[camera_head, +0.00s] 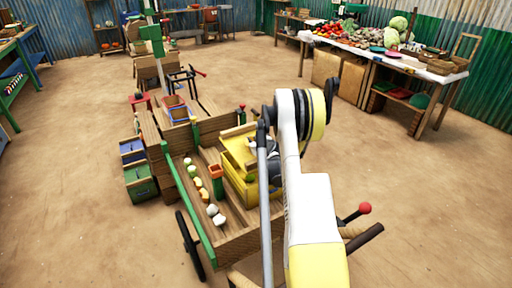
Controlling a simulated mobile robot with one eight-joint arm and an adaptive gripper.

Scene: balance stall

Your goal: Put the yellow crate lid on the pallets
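A yellow crate (234,185) stands in the wooden cart at the middle of the head view, with some green and yellow contents showing. A flat yellow panel (238,147), which looks like the crate lid, is tilted at the crate's far side. My gripper (256,148) is beside the panel's right part, mostly hidden by my arm. I cannot tell whether it touches the panel or whether its fingers are open or shut. I cannot pick out the pallets with certainty.
White and yellow pieces (204,194) lie in a row in the cart (229,240). Blue (132,152) and green (140,187) boxes hang at its left. A produce table (395,62) stands at the back right. Open dirt floor (80,110) lies on both sides.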

